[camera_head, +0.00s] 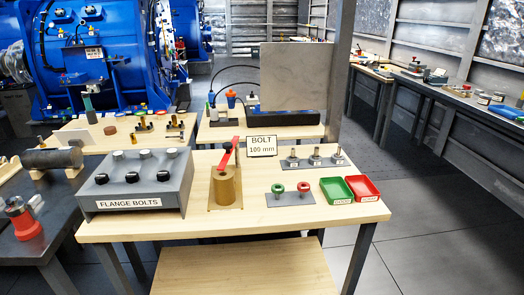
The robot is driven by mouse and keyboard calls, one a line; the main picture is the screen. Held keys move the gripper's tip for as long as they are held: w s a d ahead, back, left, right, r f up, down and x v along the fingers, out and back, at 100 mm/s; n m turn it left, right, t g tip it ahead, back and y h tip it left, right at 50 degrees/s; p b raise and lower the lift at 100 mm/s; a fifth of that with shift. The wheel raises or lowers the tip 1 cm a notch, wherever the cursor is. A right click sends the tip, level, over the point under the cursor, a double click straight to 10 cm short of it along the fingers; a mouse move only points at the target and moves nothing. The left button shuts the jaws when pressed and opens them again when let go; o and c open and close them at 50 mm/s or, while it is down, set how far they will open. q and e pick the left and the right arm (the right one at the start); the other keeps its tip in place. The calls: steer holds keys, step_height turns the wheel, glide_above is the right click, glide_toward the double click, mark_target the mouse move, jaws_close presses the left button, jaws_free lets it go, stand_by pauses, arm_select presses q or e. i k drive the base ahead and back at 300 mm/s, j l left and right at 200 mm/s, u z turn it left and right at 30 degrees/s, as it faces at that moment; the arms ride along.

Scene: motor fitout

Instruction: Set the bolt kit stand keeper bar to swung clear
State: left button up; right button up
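A red bar (231,152) with a black knob (228,146) stands tilted at the middle of the front wooden table, just above a brass cylinder (225,188). Its upper end leans to the right. I cannot tell whether the bar crosses over the cylinder or stands clear behind it. A white sign (262,146) reading "BOLT 100 mm" is to its right. Neither of my grippers is in view.
A grey "FLANGE BOLTS" block (128,204) stands left of the cylinder. A plate with green and red rings (290,199), a plate with several metal studs (315,161), a green tray (335,198) and a red tray (370,197) are on the right.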

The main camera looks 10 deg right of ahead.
mark_target(229, 146)
steer(key=i+j+u, duration=0.5)
steer(key=i+j, duration=0.15)
steer(key=i, duration=0.15)
